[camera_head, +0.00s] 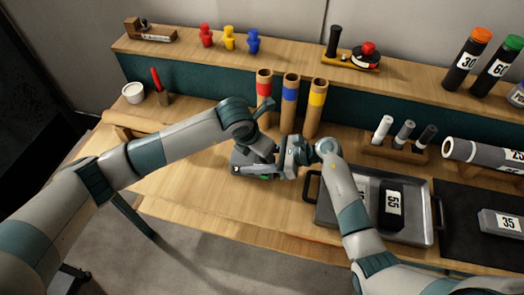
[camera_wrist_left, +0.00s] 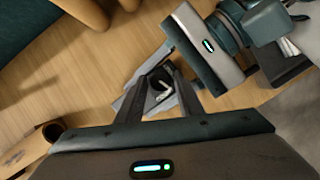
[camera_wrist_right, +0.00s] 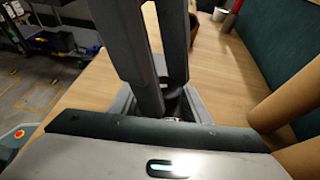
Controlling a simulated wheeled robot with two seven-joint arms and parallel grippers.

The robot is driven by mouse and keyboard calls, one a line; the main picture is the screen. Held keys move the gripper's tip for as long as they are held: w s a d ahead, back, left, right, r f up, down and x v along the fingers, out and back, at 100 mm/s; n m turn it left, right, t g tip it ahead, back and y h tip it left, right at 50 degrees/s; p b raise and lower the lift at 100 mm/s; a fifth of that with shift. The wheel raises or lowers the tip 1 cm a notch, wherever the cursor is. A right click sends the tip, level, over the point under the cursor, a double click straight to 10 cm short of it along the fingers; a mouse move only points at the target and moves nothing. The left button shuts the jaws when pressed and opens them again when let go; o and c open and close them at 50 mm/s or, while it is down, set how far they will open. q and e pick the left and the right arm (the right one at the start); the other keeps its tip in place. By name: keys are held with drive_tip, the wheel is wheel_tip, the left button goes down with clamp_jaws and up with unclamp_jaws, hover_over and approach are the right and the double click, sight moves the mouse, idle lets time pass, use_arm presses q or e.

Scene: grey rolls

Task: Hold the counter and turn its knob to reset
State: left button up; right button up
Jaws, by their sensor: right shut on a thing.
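The counter is a small dark and grey piece low on the bench. In the head view my grippers hide most of it. My right gripper (camera_head: 289,158) is shut on the counter, which shows partly as a dark round part (camera_wrist_right: 174,92) between its fingers in the right wrist view. My left gripper (camera_wrist_left: 158,82) is close beside the right one, its fingers apart around a dark part with a pale spot. Whether its fingers touch that part, and how the knob is turned, cannot be told.
Three upright rolls with red, blue and yellow bands (camera_head: 290,95) stand just behind my grippers. A metal tray (camera_head: 425,215) with a dark block marked 55 lies to the right. A rack of small cylinders (camera_head: 400,155) stands behind the tray.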

use_arm(q)
drive_tip(key=c, duration=0.8)
drive_tip(key=shift+o, duration=0.2)
drive_tip(key=shift+d+n+t+y, duration=0.15)
drive_tip(key=shift+n+t+y, duration=0.25)
drive_tip(key=shift+n, duration=0.9)
drive_tip(key=shift+d+n+t+y, duration=0.1)
drive_tip(key=shift+n+t+y, duration=0.45)
drive_tip(key=shift+n, duration=1.65)
drive_tip(key=shift+g+y, duration=0.25)
drive_tip(key=shift+y, duration=0.1)
drive_tip(key=o, duration=0.8)
drive_tip(key=shift+c, duration=0.2)
